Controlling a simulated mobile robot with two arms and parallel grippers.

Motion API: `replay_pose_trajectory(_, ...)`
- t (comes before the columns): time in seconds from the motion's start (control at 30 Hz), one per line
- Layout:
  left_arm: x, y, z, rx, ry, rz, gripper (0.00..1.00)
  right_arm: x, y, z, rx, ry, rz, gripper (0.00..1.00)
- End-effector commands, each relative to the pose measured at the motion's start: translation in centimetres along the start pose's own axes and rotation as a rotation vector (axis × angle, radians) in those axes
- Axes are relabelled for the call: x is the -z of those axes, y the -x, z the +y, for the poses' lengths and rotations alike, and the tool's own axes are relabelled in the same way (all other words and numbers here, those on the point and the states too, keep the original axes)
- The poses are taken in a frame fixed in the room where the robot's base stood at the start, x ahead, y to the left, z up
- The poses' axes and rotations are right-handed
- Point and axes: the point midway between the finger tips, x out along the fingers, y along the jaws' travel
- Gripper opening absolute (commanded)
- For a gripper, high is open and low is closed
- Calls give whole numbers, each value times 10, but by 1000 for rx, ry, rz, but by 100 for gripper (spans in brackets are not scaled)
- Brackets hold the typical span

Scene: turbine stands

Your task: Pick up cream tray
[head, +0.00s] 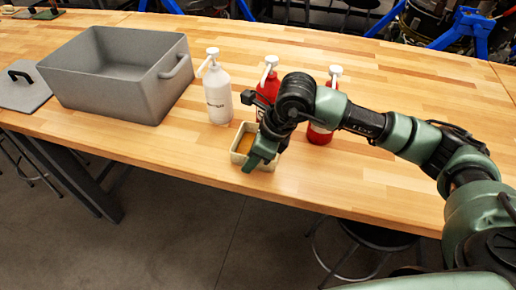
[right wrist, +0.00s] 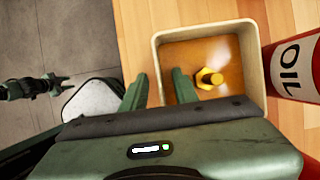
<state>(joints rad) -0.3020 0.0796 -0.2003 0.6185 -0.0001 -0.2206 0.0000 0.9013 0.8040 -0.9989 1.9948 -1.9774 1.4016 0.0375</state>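The cream tray (head: 236,156) sits on the wooden table near its front edge. In the right wrist view its cream rim (right wrist: 203,27) surrounds an orange-brown floor, with a yellow bolt-like part (right wrist: 209,78) inside. My right gripper (head: 260,158) is at the tray's near side and hides part of it. In the right wrist view its fingers (right wrist: 158,88) are apart, one outside the near wall and one inside, with a gap visible. My left gripper (right wrist: 66,83) shows small in the right wrist view, over the floor, fingers apart and empty; it is outside the head view.
A white pump bottle (head: 218,95) and two red pump bottles (head: 269,82) (head: 320,131) stand behind and beside the tray; one labelled OIL (right wrist: 293,68) is close to it. A large grey bin (head: 105,85) stands left, its lid (head: 18,92) beside it. The table's front left is clear.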

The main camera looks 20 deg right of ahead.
Motion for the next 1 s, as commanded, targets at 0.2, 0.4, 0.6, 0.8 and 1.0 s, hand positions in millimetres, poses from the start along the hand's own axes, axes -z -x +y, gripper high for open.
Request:
replay_pose_trajectory(0.2,2,-2,0,0,0,3,36,0,0,0,0,0,0,29)
replay_pose_trajectory(0.4,3,-1,0,0,0,4,36,0,0,0,0,0,0,12)
replay_pose_trajectory(0.6,3,-1,0,0,0,5,36,0,0,0,0,0,0,0)
replay_pose_trajectory(0.8,3,-1,0,1,0,6,36,0,0,0,0,0,0,0)
replay_pose_trajectory(1.0,4,-1,0,1,0,6,36,0,-1,0,0,0,0,0)
